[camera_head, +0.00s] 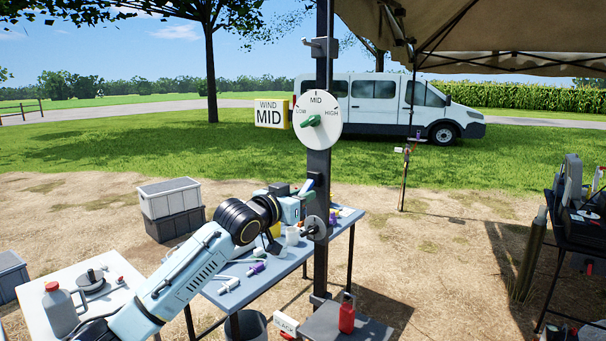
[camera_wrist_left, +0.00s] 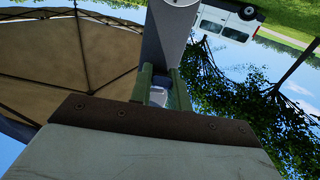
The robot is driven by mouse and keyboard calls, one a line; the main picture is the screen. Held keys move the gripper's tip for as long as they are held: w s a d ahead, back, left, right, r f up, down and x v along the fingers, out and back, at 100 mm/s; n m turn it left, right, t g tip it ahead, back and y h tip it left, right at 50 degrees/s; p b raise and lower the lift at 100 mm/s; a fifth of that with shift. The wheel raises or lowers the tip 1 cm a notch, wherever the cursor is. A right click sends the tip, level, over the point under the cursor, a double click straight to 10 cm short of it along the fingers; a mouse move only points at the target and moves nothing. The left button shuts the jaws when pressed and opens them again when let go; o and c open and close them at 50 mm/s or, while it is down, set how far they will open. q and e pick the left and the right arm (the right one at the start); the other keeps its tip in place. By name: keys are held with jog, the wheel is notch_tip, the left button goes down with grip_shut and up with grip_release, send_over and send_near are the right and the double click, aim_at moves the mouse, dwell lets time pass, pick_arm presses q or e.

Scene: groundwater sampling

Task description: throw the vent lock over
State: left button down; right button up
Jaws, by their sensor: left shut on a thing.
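A dark upright post (camera_head: 319,168) carries a white round dial (camera_head: 326,108) marked LOW, MID and HIGH. Its green pointer knob (camera_head: 311,121) is turned toward the left, near LOW. My left gripper (camera_head: 309,194) is at the post below the dial. In the left wrist view its green fingers (camera_wrist_left: 162,92) are shut on a small pale part (camera_wrist_left: 158,96) beside the grey post (camera_wrist_left: 166,40). This appears to be the vent lock; the gripper mostly hides it in the head view. A round grey disc (camera_head: 314,228) sits on the post just below. My right gripper is not in view.
A yellow-edged sign (camera_head: 271,113) reads WIND MID. A blue-grey table (camera_head: 232,296) with small items stands left of the post. A red bottle (camera_head: 347,314) stands on a low shelf (camera_head: 372,332) at the post's foot. A canopy (camera_head: 480,35) hangs above right.

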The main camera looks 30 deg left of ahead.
aim_at(305, 189)
pick_arm(q)
jog(key=r+g+p, duration=0.1)
jog(key=p, duration=0.2)
jog(key=g+p, duration=0.2)
jog(key=p, duration=0.1)
jog(key=shift+s+r, duration=0.25)
jog(key=shift+r, duration=0.15)
jog(key=shift+r+g+p, duration=0.1)
jog(key=shift+g+p, duration=0.2)
jog(key=shift+p, duration=0.3)
jog(key=shift+s+r+g+p, duration=0.1)
jog(key=shift+r+g+p, duration=0.15)
jog(key=shift+g, duration=0.45)
jog(key=shift+r+g, duration=0.25)
jog(key=shift+g, duration=0.75)
jog(key=shift+s, duration=0.1)
jog(key=c, duration=1.3)
grip_release()
